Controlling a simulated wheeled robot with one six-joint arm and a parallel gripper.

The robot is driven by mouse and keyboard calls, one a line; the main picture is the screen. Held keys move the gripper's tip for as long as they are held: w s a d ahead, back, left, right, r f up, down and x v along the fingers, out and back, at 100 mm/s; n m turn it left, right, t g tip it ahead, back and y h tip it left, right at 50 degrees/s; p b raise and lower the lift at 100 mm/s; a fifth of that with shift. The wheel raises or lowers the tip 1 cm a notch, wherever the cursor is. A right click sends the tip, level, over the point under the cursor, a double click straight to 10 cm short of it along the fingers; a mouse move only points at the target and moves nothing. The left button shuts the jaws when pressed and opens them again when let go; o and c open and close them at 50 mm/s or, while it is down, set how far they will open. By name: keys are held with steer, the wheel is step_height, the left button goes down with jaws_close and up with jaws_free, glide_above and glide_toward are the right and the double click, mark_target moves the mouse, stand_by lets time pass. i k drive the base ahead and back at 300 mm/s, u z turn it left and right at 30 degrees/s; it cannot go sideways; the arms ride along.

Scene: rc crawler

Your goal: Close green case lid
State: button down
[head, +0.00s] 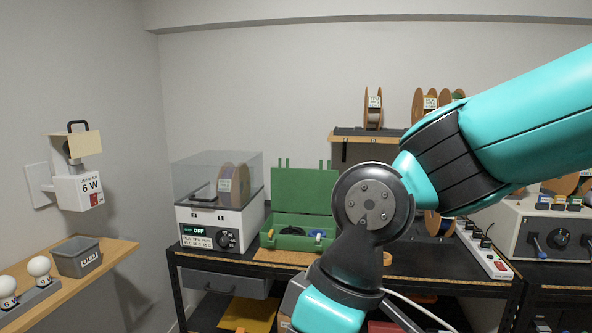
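The green case (290,242) stands open on the dark workbench, left of the middle in the head view. Its lid (303,190) is raised, upright behind the base. Inside the base I see a dark item and a blue and white item, too small to make out. My teal arm reaches in from the right, and its dark joint hides the right edge of the case. My gripper itself cannot be made out; the arm's lower end goes down in front of the bench.
A white machine with a clear cover (212,226) stands close left of the case. A power strip (484,250) lies on the bench at the right. Spools (373,108) sit on a shelf behind. A wooden shelf (105,262) with bulbs and a grey bin is at the left.

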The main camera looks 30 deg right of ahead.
mark_target(294, 190)
steer(key=u, duration=0.45)
steer(key=i, duration=1.8)
steer(key=z, duration=1.75)
steer(key=i, duration=0.5)
steer(key=u, duration=0.05)
